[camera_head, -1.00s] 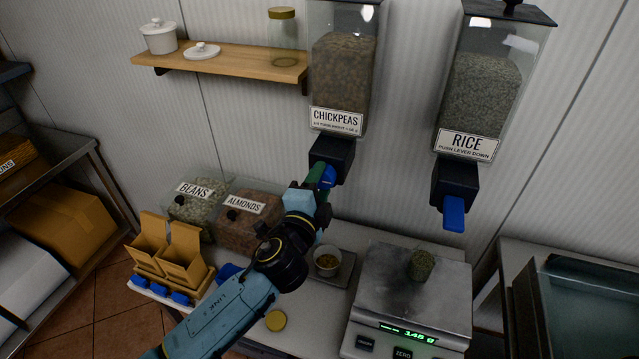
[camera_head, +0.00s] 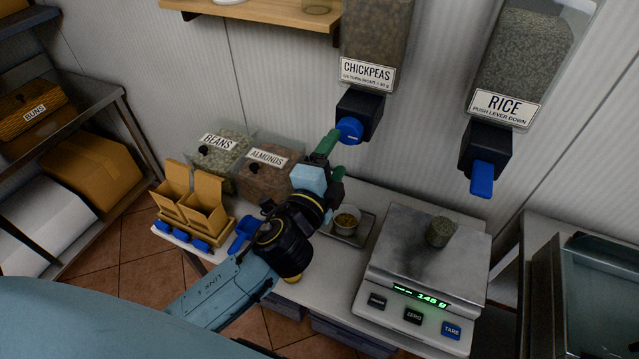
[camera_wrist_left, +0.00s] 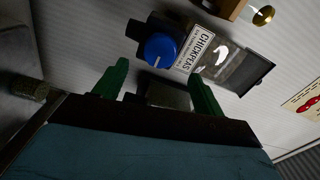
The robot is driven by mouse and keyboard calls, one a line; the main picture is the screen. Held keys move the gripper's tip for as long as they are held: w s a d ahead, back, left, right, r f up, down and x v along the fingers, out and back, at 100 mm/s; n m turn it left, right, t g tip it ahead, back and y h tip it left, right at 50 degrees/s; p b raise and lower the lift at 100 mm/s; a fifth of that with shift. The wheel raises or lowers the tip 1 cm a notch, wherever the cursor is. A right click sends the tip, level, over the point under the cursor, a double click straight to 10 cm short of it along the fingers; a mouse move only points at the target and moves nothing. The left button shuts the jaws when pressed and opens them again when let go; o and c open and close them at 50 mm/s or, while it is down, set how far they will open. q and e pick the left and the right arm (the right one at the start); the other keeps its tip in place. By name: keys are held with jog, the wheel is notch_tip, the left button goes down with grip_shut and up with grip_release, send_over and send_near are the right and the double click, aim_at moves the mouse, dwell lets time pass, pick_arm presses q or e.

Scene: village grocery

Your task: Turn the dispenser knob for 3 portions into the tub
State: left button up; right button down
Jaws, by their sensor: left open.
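The chickpeas dispenser (camera_head: 374,40) hangs on the wall with a black outlet block and a round blue knob (camera_head: 349,129) on its front. In the left wrist view the blue knob (camera_wrist_left: 160,49) lies beyond and between the green fingertips. My left gripper (camera_head: 328,158) is open and empty, just below and in front of the knob, apart from it; its spread fingers show in the left wrist view (camera_wrist_left: 155,82). A small tub (camera_head: 344,222) with some chickpeas in it stands on a tray (camera_head: 362,238) below the outlet. My right gripper is not in view.
A rice dispenser (camera_head: 520,65) with a blue lever hangs to the right. Beans (camera_head: 223,157) and almonds (camera_head: 262,181) bins and cardboard boxes (camera_head: 202,205) stand at left.

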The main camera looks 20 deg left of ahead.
pick_arm(q)
jog(key=s+b, duration=0.1)
jog(key=s, duration=0.6)
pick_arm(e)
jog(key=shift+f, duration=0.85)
pick_arm(q)
jog(key=shift+a, duration=0.1)
